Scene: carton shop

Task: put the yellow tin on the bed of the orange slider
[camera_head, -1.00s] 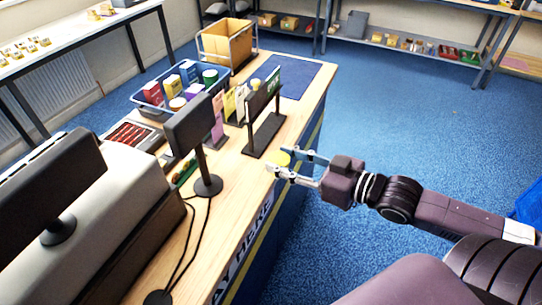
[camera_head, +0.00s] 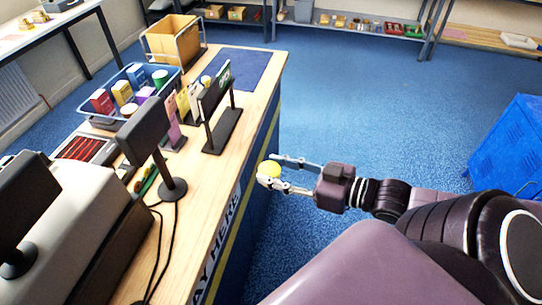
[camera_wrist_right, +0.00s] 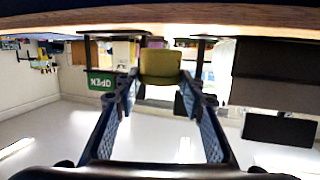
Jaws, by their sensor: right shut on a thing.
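The yellow tin (camera_head: 269,169) is between the fingertips of my right gripper (camera_head: 270,174), just off the right edge of the wooden counter. My right gripper is shut on it. In the right wrist view the tin (camera_wrist_right: 160,64) sits between the two fingertips (camera_wrist_right: 160,82), with the counter edge beyond it. I cannot make out an orange slider in either view. My left gripper is not in view.
The counter (camera_head: 217,170) carries a sign stand (camera_head: 222,130), a blue basket of cartons (camera_head: 96,119), a dark screen on a post (camera_head: 145,131) and a till (camera_head: 77,215). A blue mat (camera_head: 238,66) lies bare at its far end. A blue bin (camera_head: 512,150) stands at the right on open floor.

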